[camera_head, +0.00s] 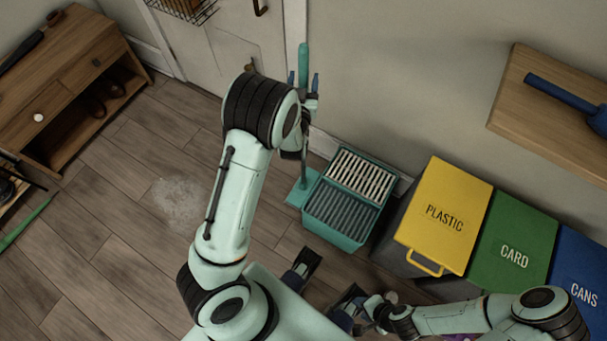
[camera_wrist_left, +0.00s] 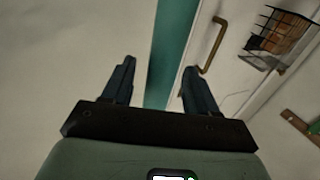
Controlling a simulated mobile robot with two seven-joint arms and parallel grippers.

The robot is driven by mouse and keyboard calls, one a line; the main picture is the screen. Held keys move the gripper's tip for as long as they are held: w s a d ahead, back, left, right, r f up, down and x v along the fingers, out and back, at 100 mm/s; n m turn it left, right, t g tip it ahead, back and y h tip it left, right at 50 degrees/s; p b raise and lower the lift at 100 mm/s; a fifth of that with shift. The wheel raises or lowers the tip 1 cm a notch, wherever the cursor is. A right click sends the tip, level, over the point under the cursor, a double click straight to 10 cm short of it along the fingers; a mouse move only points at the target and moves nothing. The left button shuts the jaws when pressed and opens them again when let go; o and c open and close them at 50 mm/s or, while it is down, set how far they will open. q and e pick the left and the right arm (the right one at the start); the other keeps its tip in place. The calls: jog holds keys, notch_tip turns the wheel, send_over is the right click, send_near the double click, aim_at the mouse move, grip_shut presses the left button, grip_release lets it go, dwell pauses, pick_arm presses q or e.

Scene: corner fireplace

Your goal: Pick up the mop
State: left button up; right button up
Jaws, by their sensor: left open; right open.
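The mop's teal handle (camera_head: 303,60) stands upright by the wall, left of a teal mop bucket (camera_head: 317,233). Its flat teal foot (camera_head: 297,197) is on the floor beside the bucket, and my left arm hides part of the shaft. My left gripper (camera_head: 304,80) is open at the upper handle, with a finger on either side of it. In the left wrist view the handle (camera_wrist_left: 173,40) passes between the open fingers, closer to the right one. My right gripper (camera_head: 328,282) is open and empty, low in front of the bucket.
Yellow (camera_head: 440,215), green (camera_head: 512,250) and blue (camera_head: 583,275) bins stand to the right of the bucket. A wooden shelf (camera_head: 545,115) is on the wall above them. A wooden cabinet (camera_head: 70,80) stands at the left. The floor between has a pale dusty patch (camera_head: 178,198).

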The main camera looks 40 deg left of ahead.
pick_arm(q)
jog(key=shift+w+a, duration=0.15)
jog(key=shift+w, duration=0.05)
grip_shut()
jog(key=shift+r, duration=0.1)
